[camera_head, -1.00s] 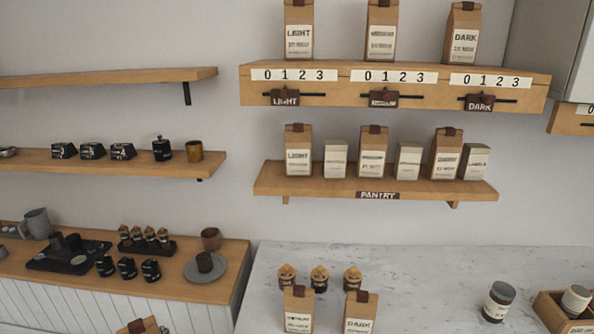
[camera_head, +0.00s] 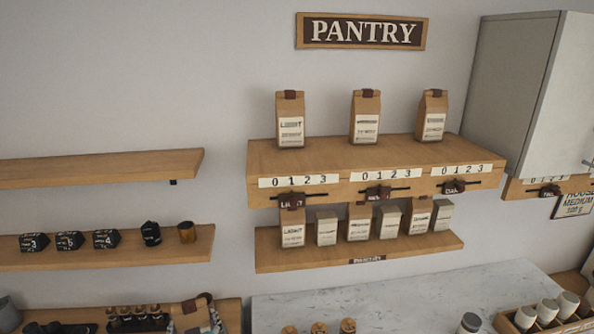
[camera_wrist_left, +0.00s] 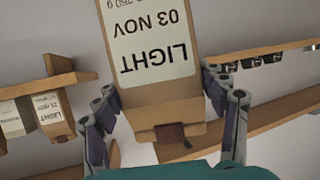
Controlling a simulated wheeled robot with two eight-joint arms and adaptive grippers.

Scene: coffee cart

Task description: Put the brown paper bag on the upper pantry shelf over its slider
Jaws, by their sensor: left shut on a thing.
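A brown paper bag (camera_head: 190,319) shows at the bottom edge of the head view, left of the pantry shelves. In the left wrist view this bag (camera_wrist_left: 155,95) appears upside down, with a white label reading LIGHT, 03 NOV. My left gripper (camera_wrist_left: 170,112) is shut on it, with a finger on each side; the gripper is hard to make out in the head view. The upper pantry shelf (camera_head: 270,157) holds three brown bags in one row. Sliders LIGHT (camera_head: 291,200), a middle one (camera_head: 378,192) and DARK (camera_head: 453,187) sit on its front. My right gripper is not in view.
The lower pantry shelf (camera_head: 285,262) holds several bags and pale boxes. Left wall shelves (camera_head: 110,168) stand beside it, the lower with dark containers. A grey cabinet (camera_head: 540,90) is right of the upper shelf. The upper shelf has bare wood in front of its bags.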

